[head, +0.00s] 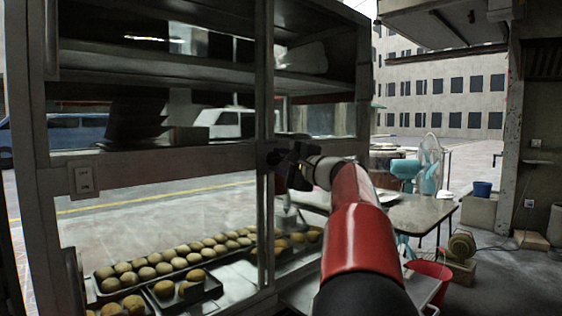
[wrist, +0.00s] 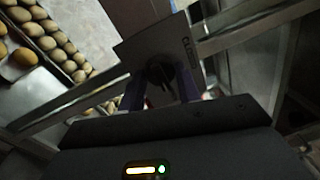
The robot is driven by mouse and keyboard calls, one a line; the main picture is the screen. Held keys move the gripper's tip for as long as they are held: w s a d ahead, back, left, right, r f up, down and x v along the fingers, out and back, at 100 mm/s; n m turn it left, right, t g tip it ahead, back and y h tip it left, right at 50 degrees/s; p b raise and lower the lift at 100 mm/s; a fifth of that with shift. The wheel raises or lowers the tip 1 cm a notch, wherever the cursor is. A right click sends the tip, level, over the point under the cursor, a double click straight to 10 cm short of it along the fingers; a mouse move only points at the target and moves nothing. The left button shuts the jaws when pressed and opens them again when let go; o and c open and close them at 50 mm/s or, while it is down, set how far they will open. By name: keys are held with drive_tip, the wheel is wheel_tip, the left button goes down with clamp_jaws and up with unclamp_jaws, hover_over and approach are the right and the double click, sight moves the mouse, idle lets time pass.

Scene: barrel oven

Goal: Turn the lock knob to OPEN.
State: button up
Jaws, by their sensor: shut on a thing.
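The lock knob (wrist: 158,70) is a small dark round part on a grey plate (wrist: 135,47) in the wrist view. Lettering that seems to start with "CLO" (wrist: 187,47) stands at the plate's right side; no OPEN mark is readable. My gripper (wrist: 160,92) is shut on the knob, with a bluish finger at each side of it. In the head view my gripper (head: 290,163) reaches the middle post of the glass-fronted cabinet (head: 265,110). There the knob is hidden behind the gripper, and its exact angle is hard to tell.
Trays of round buns (head: 160,265) lie behind the cabinet's lower glass. A small switch-like plate (head: 84,180) is on the left crossbar. Some floor is free at the far right.

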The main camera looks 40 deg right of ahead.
idle(0.3)
drive_tip(key=o, duration=1)
drive_tip(key=s, duration=0.2)
drive_tip(key=s+b, duration=0.1)
drive_tip(key=s, duration=0.4)
drive_tip(key=shift+s+d+f+b, duration=0.25)
drive_tip(key=shift+s+f+b, duration=0.05)
drive_tip(key=shift+s+f, duration=0.1)
drive_tip(key=s+a+f+n+g+y, duration=0.1)
drive_tip(key=a+f+n+g, duration=0.2)
drive_tip(key=a+f, duration=0.45)
drive_tip(key=s+a+f+n+g+y, duration=0.1)
drive_tip(key=a+f+n+g, duration=0.25)
drive_tip(key=a, duration=0.75)
drive_tip(key=s+a+f+n+g+y, duration=0.1)
drive_tip(key=a+f+n+g, duration=0.1)
drive_tip(key=a+f, duration=0.55)
drive_tip(key=s+a+f+n+g+h, duration=0.1)
drive_tip(key=s+a+f+n, duration=0.2)
drive_tip(key=s+f, duration=0.2)
drive_tip(key=s+a+f+n+g+h, duration=0.2)
drive_tip(key=s+a+f+n, duration=0.1)
drive_tip(key=s+f, duration=0.3)
drive_tip(key=s+a+f+n+g+h, duration=0.1)
drive_tip(key=s+a+f+n+g, duration=0.1)
drive_tip(key=s+f+n, duration=0.3)
drive_tip(key=shift+s+a+f+p, duration=0.25)
drive_tip(key=shift+s+a+p, duration=0.15)
drive_tip(key=shift+s+a, duration=0.05)
